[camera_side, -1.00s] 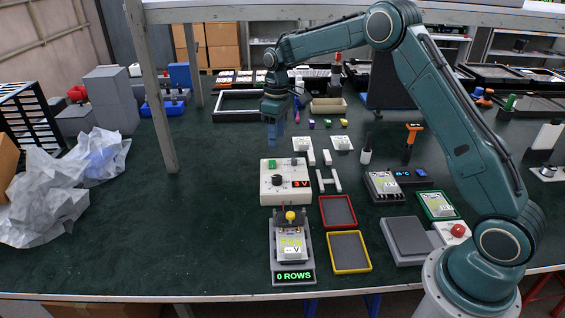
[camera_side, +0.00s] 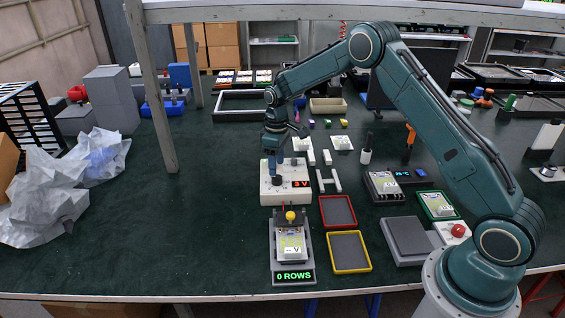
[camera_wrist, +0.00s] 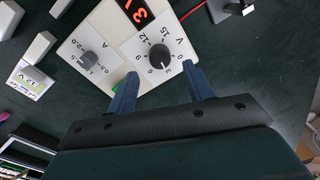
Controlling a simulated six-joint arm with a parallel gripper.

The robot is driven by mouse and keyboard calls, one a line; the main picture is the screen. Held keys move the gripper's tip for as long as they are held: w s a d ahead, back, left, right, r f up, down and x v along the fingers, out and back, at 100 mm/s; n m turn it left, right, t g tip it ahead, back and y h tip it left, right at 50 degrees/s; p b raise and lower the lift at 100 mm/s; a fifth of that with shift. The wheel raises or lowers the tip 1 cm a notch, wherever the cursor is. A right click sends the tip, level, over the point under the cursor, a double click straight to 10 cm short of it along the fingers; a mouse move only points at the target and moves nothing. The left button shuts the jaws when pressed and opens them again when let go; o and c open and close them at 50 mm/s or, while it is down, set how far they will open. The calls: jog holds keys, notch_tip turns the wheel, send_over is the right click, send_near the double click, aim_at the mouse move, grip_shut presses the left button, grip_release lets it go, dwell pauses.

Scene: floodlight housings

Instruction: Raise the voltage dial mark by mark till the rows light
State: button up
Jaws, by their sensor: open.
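The cream power supply (camera_side: 270,196) shows a red 3 V on its display (camera_side: 300,184). Its black voltage dial (camera_wrist: 159,57) carries marks up to 15 in the wrist view, where the display (camera_wrist: 136,12) is partly cut off. My gripper (camera_wrist: 161,84) is open, its blue fingertips short of the dial in that picture, one to each side. In the side view my gripper (camera_side: 275,170) is low over the dial (camera_side: 277,181); contact cannot be told. A housing (camera_side: 291,246) sits in the grey test stand (camera_side: 294,265), whose green readout (camera_side: 294,275) says 0 ROWS.
A red-rimmed tray (camera_side: 323,216) and a yellow-rimmed tray (camera_side: 331,252) lie right of the stand. Crumpled plastic (camera_side: 45,205) lies at the left. The mat between plastic and supply is largely clear.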

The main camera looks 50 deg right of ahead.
aim_at(277, 177)
jog(key=shift+a+f, duration=0.1)
jog(key=shift+f, duration=2.1)
jog(key=c, duration=1)
